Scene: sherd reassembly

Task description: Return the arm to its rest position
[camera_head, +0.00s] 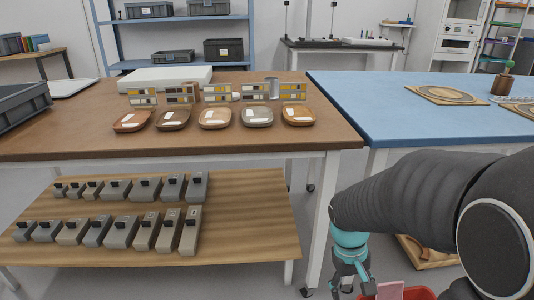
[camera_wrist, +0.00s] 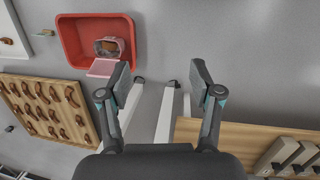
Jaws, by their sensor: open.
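My gripper (camera_head: 352,287) hangs low in front of the tables, at the end of my dark arm in the head view. In the wrist view my gripper (camera_wrist: 161,76) has its two fingers spread wide, with only grey floor and white table legs showing between them. It holds nothing. A red bin (camera_wrist: 73,53) lies beyond the left finger, with a pink item (camera_wrist: 103,67) and a small container with a brown piece in it. The red bin (camera_head: 418,293) is partly cut off at the bottom edge of the head view.
A brown table (camera_head: 60,147) carries several shallow dishes (camera_head: 214,118) and small labelled racks. Its lower shelf (camera_head: 100,250) holds several grey blocks. A blue table (camera_head: 400,120) stands to the right. A wooden board (camera_wrist: 77,104) with brown sherds lies left of my gripper.

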